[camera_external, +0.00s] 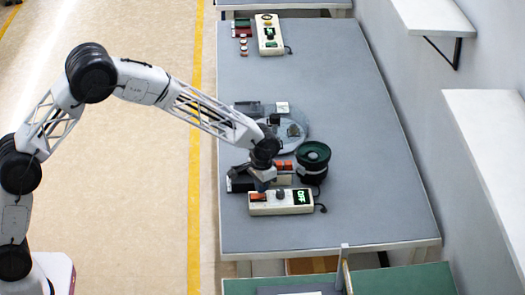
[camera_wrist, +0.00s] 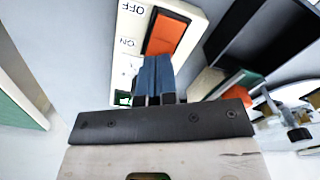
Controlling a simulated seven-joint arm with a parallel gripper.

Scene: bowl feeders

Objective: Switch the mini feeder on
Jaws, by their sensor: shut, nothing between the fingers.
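A cream control box (camera_external: 282,208) stands near the front of the grey table. It has an orange rocker switch (camera_external: 258,197) at its left, a dark knob (camera_external: 280,193) in the middle and a green display (camera_external: 302,197) reading OFF at its right. In the wrist view the switch (camera_wrist: 167,33) lies beside printed OFF and ON labels on the box (camera_wrist: 128,45). My gripper (camera_external: 262,188) is over the switch end of the box. In the wrist view its blue fingers (camera_wrist: 155,62) are shut and empty, their tips at the switch's lower, ON-side end; contact cannot be told.
A dark green bowl feeder (camera_external: 313,155) stands just behind the box. A round grey feeder (camera_external: 292,132) is farther back, partly hidden by my arm. A second control box (camera_external: 270,35) stands at the table's far end. The table's middle (camera_external: 320,75) is clear.

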